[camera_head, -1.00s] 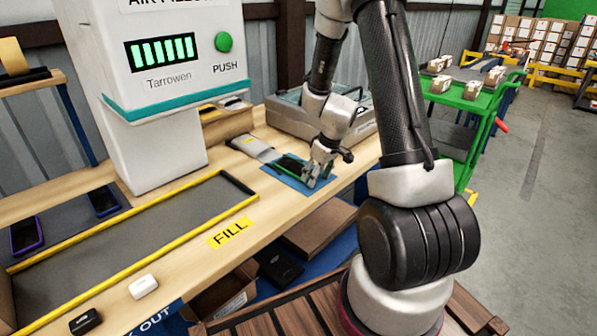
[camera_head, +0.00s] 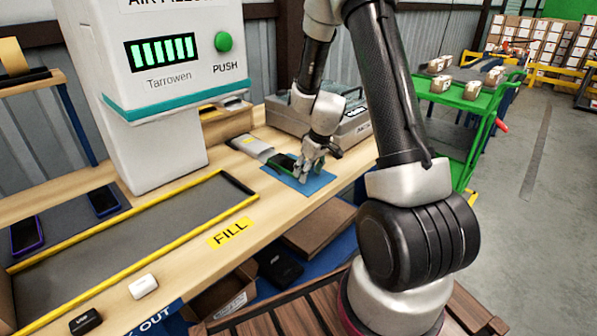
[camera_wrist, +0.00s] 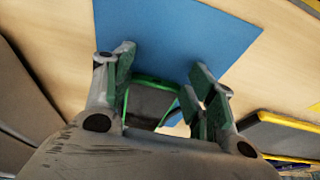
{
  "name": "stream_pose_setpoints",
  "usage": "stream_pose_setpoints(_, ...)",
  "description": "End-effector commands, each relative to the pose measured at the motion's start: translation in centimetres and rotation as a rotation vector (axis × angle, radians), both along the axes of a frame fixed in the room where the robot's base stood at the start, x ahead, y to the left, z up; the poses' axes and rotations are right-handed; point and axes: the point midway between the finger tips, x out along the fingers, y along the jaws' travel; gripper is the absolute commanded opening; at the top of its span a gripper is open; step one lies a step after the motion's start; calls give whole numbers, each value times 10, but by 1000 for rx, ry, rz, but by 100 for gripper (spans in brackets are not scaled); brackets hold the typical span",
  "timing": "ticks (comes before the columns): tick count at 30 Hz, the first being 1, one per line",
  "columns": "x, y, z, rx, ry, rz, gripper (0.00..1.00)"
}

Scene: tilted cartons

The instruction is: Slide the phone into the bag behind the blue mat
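The dark phone with a green edge (camera_head: 283,161) lies at the far left part of the blue mat (camera_head: 318,184), its far end close to the grey-white bag (camera_head: 252,145). The head view does not show clearly whether the phone's end is inside the bag's mouth. My gripper (camera_head: 308,176) is low over the mat at the phone's near end. My palm hides the phone's far end there, and most of the bag.
A grey case (camera_head: 350,125) stands right behind the mat. The white air-filling machine (camera_head: 165,110) rises at left, with a yellow-edged grey lane (camera_head: 150,225) in front. The bench (camera_head: 290,212) is clear before the mat.

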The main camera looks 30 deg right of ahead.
Motion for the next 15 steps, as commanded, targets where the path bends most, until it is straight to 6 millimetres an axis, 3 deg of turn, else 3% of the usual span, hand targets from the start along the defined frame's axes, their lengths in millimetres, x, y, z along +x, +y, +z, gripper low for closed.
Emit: stream_pose_setpoints(15, 27, 10, 0, 1, 0, 1, 54)
